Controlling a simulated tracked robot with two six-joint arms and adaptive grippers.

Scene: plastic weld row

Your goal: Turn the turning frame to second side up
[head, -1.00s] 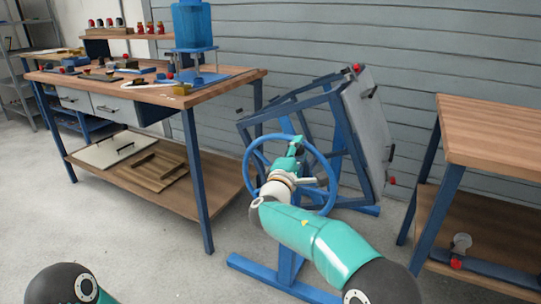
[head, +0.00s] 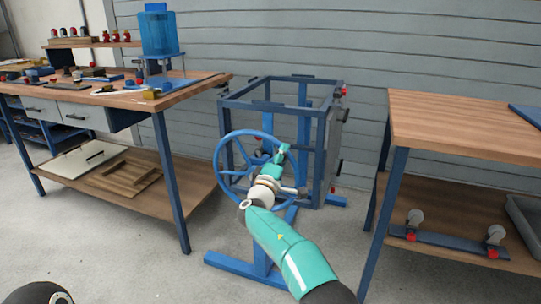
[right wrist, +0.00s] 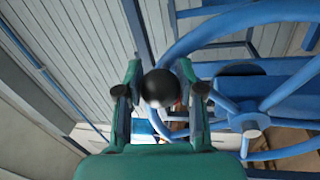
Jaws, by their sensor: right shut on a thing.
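The turning frame (head: 272,107) is an open blue box frame on a blue floor stand (head: 240,266), in the middle of the head view. It stands about level, with a grey panel (head: 337,135) on its right side. A blue spoked handwheel (head: 217,170) is on its near side. My right gripper (head: 281,155) is at the wheel. In the right wrist view its fingers are shut on a round black knob (right wrist: 158,88), beside the blue wheel rim (right wrist: 205,35). My left gripper is out of view.
A wooden workbench (head: 190,85) with a blue container (head: 158,35) and small parts stands left. Another wooden table (head: 450,120) stands right, with a blue bar with casters (head: 450,245) on its lower shelf. Bare floor lies in front of the stand.

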